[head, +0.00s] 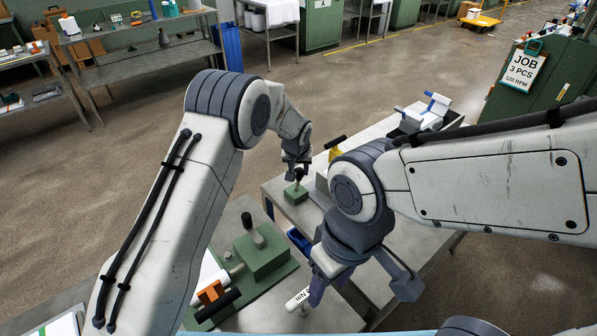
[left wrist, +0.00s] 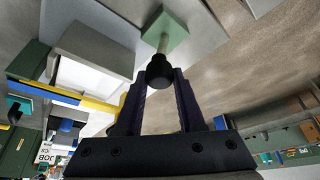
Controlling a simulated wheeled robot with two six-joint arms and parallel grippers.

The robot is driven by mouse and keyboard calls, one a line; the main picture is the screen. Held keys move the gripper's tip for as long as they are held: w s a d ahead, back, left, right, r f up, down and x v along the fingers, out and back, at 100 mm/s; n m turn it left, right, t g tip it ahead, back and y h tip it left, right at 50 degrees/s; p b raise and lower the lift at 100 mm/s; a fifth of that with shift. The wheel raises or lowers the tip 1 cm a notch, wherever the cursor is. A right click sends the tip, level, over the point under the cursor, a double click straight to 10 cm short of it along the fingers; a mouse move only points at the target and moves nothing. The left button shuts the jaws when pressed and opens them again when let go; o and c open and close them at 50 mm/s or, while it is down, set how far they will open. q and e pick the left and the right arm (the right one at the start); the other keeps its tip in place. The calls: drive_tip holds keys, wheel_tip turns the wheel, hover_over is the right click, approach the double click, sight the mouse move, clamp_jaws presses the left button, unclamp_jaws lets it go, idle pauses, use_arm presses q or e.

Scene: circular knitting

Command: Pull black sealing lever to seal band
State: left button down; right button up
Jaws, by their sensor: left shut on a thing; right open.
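A lever with a black knob on a pale stem rises from a small green block (head: 295,193) at the near left corner of the grey bench. My left gripper (head: 297,172) reaches down over it. In the left wrist view the black knob (left wrist: 159,72) sits between the fingertips, and its stem meets the green block (left wrist: 165,35). My left gripper is shut on this knob. My right gripper (head: 362,283) is open and empty, in front of the bench and well apart from the lever. I cannot make out a band.
A yellow part (head: 337,156) with a black handle (head: 335,142) stands right of the lever, partly behind my right arm. A green machine (head: 262,250) with its own black-knobbed lever stands at front left. A blue-and-white device (head: 427,112) sits at the bench's far end.

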use_arm(q)
drive_tip(key=c, duration=0.8)
unclamp_jaws()
drive_tip(key=shift+s+d+f, duration=0.2)
drive_tip(key=shift+c, duration=0.2)
drive_tip(key=shift+d, duration=0.1)
drive_tip(key=shift+w+r, duration=0.1)
drive_tip(key=shift+a, duration=0.2)
drive_tip(key=shift+s+a, duration=0.2)
drive_tip(key=shift+s+a+b, duration=0.2)
drive_tip(key=shift+s+a, duration=0.65)
drive_tip(key=shift+a, duration=0.2)
drive_tip(key=shift+s+a+b, duration=0.2)
drive_tip(key=shift+s+a, duration=0.6)
drive_tip(key=shift+a, duration=0.25)
